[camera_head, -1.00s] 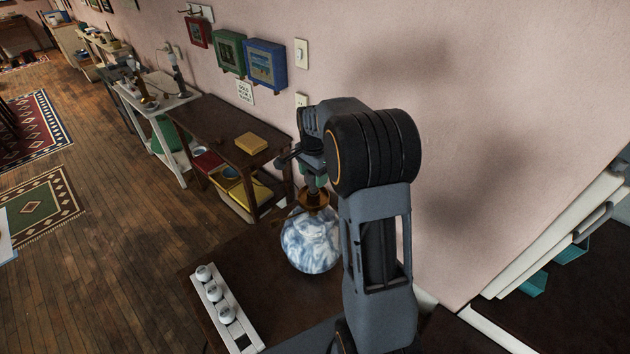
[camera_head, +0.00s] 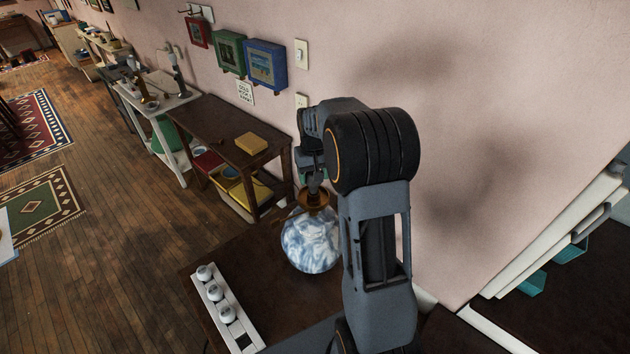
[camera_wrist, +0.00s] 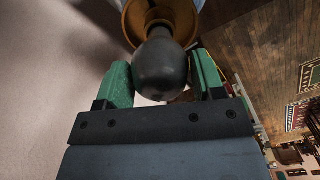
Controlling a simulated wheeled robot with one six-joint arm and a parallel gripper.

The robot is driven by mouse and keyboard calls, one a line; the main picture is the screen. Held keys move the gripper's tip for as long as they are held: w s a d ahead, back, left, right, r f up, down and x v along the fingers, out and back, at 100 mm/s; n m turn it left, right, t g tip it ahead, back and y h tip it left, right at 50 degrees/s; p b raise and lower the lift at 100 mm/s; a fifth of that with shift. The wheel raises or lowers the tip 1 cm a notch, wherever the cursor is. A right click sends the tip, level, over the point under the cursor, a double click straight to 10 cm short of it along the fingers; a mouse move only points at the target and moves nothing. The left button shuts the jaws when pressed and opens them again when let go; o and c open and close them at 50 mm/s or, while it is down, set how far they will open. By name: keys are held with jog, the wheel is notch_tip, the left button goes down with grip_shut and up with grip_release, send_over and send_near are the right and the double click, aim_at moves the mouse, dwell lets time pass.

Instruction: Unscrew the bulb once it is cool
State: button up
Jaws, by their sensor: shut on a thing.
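A lamp with a round blue-and-white marbled body (camera_head: 311,243) and a brass collar (camera_head: 315,198) stands on the dark table, partly hidden by my arm. In the wrist view a dark grey bulb (camera_wrist: 162,65) sits in the brass collar (camera_wrist: 135,20). It looks unlit. My gripper (camera_wrist: 163,78) has its green fingers on either side of the bulb and is shut on it. In the head view my gripper (camera_head: 314,182) is above the collar, and the bulb is hidden there.
A white strip (camera_head: 240,333) with three pale round pieces and a dark square lies at the table's left edge. Switch plates (camera_head: 301,54) are on the pink wall close behind my arm.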

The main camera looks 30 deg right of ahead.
jog(key=n, duration=1.6)
jog(key=shift+n+p, duration=0.3)
jog(key=shift+n, duration=0.1)
jog(key=o, duration=1.2)
jog(key=shift+r, duration=0.1)
jog(key=shift+c, duration=0.2)
